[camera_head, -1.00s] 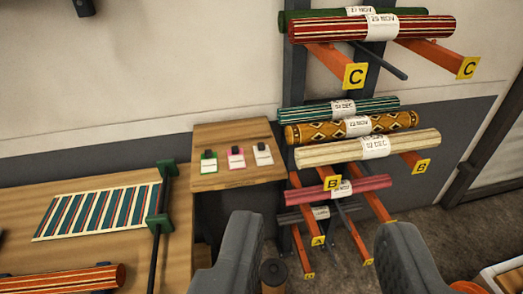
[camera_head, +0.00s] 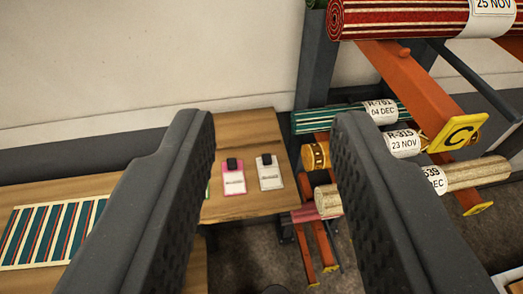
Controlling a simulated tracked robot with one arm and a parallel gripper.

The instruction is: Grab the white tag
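The white tag (camera_head: 270,174) lies flat on a small wooden shelf, with a black clip at its top end. A pink-edged tag (camera_head: 233,179) lies just left of it. A sliver of a green tag (camera_head: 207,188) shows beside my left finger, which hides the rest. My gripper (camera_head: 270,140) is open and empty. Its two dark textured fingers stand wide apart in the foreground, and both tags show in the gap between them. The fingers look nearer to the camera than the shelf and touch no tag.
A rack with orange arms (camera_head: 415,85) holds labelled rolled rugs at the right; a red striped roll (camera_head: 410,18) is at the top. A yellow C plate (camera_head: 459,133) ends one arm. A striped rug (camera_head: 50,235) lies on the left table. Pale wall stands behind the wooden shelf (camera_head: 245,130).

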